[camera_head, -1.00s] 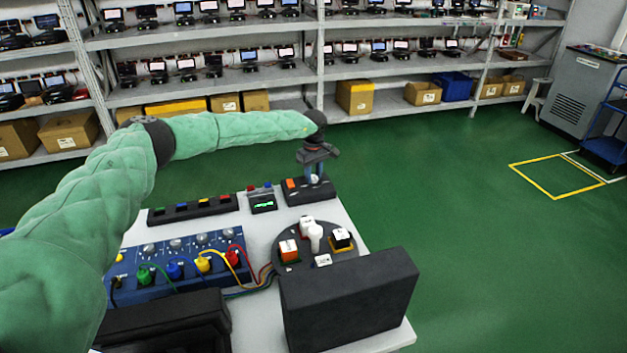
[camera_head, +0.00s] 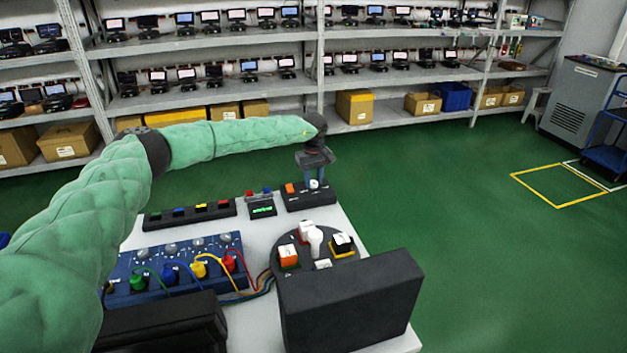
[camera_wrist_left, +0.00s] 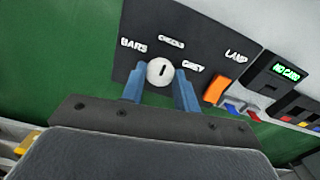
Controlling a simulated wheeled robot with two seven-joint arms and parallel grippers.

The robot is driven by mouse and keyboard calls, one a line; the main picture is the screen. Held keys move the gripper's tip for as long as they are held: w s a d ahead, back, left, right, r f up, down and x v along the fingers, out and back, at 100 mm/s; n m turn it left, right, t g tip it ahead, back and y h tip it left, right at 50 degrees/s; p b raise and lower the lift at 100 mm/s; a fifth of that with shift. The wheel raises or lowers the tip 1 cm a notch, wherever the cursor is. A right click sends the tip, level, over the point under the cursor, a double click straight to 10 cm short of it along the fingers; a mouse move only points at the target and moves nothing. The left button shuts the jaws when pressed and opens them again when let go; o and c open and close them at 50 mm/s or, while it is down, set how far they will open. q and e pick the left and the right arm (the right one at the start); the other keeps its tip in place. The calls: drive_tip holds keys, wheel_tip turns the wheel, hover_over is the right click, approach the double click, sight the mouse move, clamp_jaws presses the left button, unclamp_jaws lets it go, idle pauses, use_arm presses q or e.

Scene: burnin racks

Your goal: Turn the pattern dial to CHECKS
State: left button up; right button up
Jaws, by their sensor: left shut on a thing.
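The pattern dial (camera_wrist_left: 160,72) is a round white knob with a short dark mark, on a black panel (camera_wrist_left: 205,50). White labels BARS (camera_wrist_left: 133,44), CHECKS (camera_wrist_left: 171,41) and GREY (camera_wrist_left: 193,66) stand around it. The mark runs nearly upright in the left wrist view, roughly toward CHECKS. My left gripper (camera_wrist_left: 160,85) has its blue fingers on both sides of the dial, shut on it. In the head view my left gripper (camera_head: 315,182) reaches down to the dial (camera_head: 314,184) at the table's far edge. My right gripper is not in view.
An orange lamp button (camera_wrist_left: 215,90) sits beside the dial. A small screen (camera_wrist_left: 286,72) reads NO CARD. Nearer on the white table (camera_head: 255,325) are a round plate (camera_head: 330,250) with blocks, a blue panel (camera_head: 175,262) with cables, and a large black box (camera_head: 350,300).

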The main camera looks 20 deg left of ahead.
sight(313, 182)
use_arm(q)
drive_tip(key=o, duration=1)
drive_tip(key=shift+c, duration=0.2)
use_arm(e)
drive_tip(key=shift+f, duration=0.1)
use_arm(q)
wheel_tip(313, 182, up, 6)
drive_tip(key=shift+r+b, duration=0.25)
drive_tip(key=shift+b, duration=0.75)
drive_tip(key=shift+r, duration=0.65)
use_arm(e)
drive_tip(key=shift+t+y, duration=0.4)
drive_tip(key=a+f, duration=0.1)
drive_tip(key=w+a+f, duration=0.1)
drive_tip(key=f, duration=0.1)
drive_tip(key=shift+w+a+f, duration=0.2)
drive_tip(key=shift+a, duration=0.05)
